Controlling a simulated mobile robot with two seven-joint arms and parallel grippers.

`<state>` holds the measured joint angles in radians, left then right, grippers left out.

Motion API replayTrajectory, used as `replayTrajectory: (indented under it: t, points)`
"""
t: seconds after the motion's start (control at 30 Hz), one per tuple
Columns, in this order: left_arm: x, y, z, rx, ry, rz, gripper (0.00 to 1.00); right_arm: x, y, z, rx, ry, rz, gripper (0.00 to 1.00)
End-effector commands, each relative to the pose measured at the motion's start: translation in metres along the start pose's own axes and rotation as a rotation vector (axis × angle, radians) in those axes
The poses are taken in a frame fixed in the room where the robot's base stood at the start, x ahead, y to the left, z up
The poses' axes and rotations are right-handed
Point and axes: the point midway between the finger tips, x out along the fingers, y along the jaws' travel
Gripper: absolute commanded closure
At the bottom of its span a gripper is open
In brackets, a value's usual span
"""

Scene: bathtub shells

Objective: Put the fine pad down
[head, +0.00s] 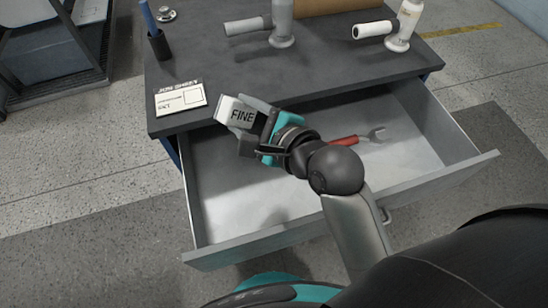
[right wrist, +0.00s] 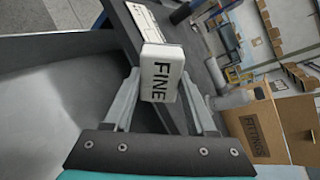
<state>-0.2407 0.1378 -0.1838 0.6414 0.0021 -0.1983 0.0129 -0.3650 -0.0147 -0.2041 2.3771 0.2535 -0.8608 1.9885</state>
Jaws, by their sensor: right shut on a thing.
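The fine pad (head: 238,113) is a white block with a dark "FINE" label. My right gripper (head: 254,116) is shut on it and holds it over the back left part of the open drawer (head: 240,205), near the desk's front edge. In the right wrist view the pad (right wrist: 161,78) sits between the two grey fingers, its lettering facing the camera. I see no contact between the pad and any surface. My left gripper is not in view.
A red-handled wrench (head: 362,138) lies in the drawer. The dark desk top (head: 215,65) bears a job sheet (head: 181,98), a pen cup (head: 159,45) and grey and white fixtures (head: 283,25) (head: 402,28). A cardboard box labelled "FITTINGS" (right wrist: 258,130) shows in the wrist view. The drawer's left floor is clear.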

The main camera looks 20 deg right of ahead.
Motion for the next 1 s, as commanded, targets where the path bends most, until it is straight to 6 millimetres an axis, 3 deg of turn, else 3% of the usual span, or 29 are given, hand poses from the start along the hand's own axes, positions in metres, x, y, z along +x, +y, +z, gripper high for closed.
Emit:
replayTrajectory:
  t: [0.03,0.23,0.53,0.67,0.77,0.9,1.0]
  points:
    - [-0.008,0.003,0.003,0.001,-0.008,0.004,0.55,0.007,0.0,0.013,-0.035,-0.017,0.068,0.88]
    - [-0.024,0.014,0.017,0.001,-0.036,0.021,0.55,0.028,0.021,0.038,-0.193,-0.058,0.378,0.88]
    - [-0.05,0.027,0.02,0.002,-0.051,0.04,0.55,0.041,0.046,0.049,-0.588,-0.116,0.849,0.88]
    - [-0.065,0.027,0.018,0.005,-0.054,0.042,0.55,0.039,0.048,0.038,-0.877,-0.148,1.054,0.88]
    - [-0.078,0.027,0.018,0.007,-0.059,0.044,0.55,0.033,0.041,0.017,-1.152,-0.175,1.184,0.88]
    - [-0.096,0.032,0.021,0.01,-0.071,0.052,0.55,0.015,0.011,-0.021,-1.49,-0.204,1.26,0.88]
    - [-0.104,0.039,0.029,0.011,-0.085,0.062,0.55,0.005,-0.008,-0.039,-1.621,-0.215,1.263,0.88]
